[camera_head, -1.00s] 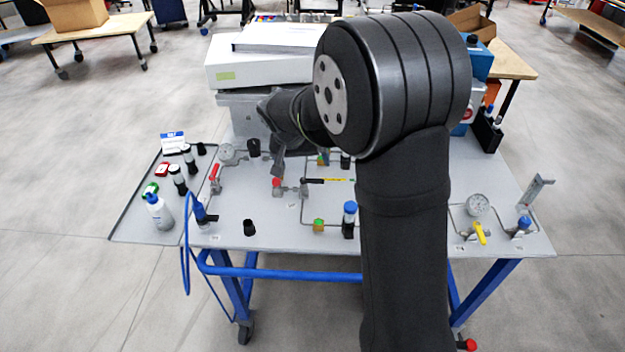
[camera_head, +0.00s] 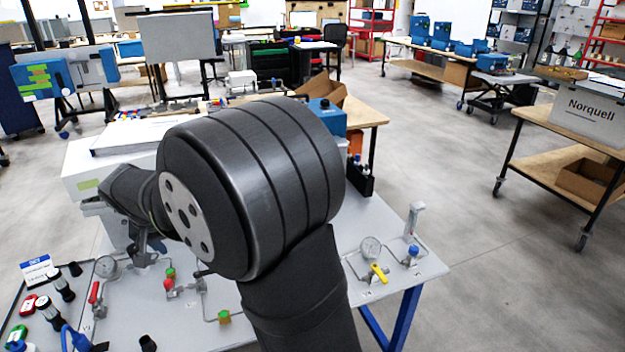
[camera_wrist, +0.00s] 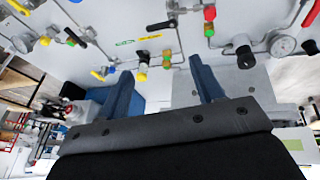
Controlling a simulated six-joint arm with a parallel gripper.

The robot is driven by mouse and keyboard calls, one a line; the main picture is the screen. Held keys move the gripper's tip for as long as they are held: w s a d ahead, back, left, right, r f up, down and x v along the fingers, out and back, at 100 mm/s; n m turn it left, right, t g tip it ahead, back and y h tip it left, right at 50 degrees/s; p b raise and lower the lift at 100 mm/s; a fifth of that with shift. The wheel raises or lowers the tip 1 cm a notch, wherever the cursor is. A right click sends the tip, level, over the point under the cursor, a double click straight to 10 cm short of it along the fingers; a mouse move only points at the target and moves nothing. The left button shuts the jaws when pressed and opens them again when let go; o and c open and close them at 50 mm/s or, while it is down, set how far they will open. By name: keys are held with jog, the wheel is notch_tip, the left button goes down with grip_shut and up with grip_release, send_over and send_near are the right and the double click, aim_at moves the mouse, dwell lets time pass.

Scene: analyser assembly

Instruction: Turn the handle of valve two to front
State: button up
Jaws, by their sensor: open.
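Several valves stand on the grey panel table (camera_head: 190,330); I cannot read which is valve two. A red-handled valve (camera_head: 94,292) is at the left and a yellow-handled one (camera_head: 379,272) at the right. A black-handled valve (camera_head: 204,273) is in the middle, partly hidden by my arm; its black handle also shows in the wrist view (camera_wrist: 161,25). My gripper (camera_head: 141,257) is above the rear left of the panel. In the wrist view its two fingers (camera_wrist: 165,70) are apart with nothing between them, and the valve handles lie beyond the tips.
Pressure gauges (camera_head: 371,247) and thin pipes stand on the panel. A white box (camera_head: 85,170) is at the back left, close to my arm. Small bottles and a blue hose are at the front left. A blue device (camera_head: 327,115) stands at the back.

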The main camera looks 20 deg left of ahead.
jog(key=c, duration=0.5)
jog(key=shift+o, duration=0.2)
jog(key=w+a+r+n+g+h, duration=0.15)
jog(key=w+n, duration=0.25)
jog(key=n, duration=0.5)
jog(key=w+n+g, duration=0.3)
jog(key=w+n, duration=0.2)
jog(key=n, duration=0.4)
jog(key=f, duration=1.7)
jog(key=shift+s+d+f, duration=0.15)
jog(key=shift+s+f, duration=0.1)
jog(key=shift+f, duration=0.15)
grip_shut()
